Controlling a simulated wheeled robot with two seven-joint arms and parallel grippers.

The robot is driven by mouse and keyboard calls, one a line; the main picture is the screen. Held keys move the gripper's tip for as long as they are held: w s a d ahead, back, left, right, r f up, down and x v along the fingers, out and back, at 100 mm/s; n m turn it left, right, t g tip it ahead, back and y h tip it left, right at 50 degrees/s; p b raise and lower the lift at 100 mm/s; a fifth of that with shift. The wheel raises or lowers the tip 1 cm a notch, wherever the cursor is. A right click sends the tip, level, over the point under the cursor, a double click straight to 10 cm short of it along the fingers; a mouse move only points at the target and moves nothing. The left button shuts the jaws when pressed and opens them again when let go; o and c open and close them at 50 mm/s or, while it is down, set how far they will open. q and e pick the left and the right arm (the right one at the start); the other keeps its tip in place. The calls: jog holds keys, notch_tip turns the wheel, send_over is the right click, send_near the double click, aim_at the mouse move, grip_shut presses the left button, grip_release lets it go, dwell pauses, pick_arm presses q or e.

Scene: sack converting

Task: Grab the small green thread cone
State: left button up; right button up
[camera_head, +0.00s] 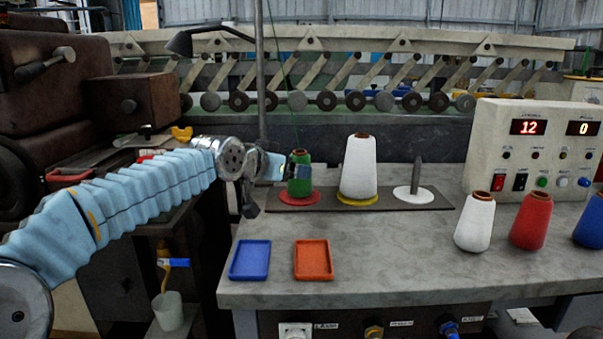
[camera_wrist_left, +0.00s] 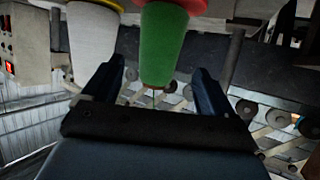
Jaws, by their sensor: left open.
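The small green thread cone (camera_head: 300,174) stands upright on a red disc (camera_head: 300,197) at the left end of a dark strip on the table. My left gripper (camera_head: 285,169) is at the cone in the head view, coming from the left. In the left wrist view the green cone (camera_wrist_left: 164,45) appears upside down, between the two spread fingers (camera_wrist_left: 154,88) of my open left gripper. Clear gaps show on both sides of the cone, and the fingers do not visibly touch it. My right gripper is not in view.
A larger white cone (camera_head: 358,167) stands on a yellow disc right of the green cone. An empty spindle (camera_head: 415,178) is further right. White (camera_head: 475,221), red (camera_head: 531,220) and blue (camera_head: 590,222) cones stand near a control box (camera_head: 535,150). Blue (camera_head: 250,260) and orange (camera_head: 313,260) trays lie in front.

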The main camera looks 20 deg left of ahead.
pick_arm(q)
jog(key=p+x, duration=0.1)
jog(key=x, duration=0.5)
jog(key=shift+w+d, duration=0.2)
jog(key=shift+w, duration=0.1)
jog(key=c, duration=1.2)
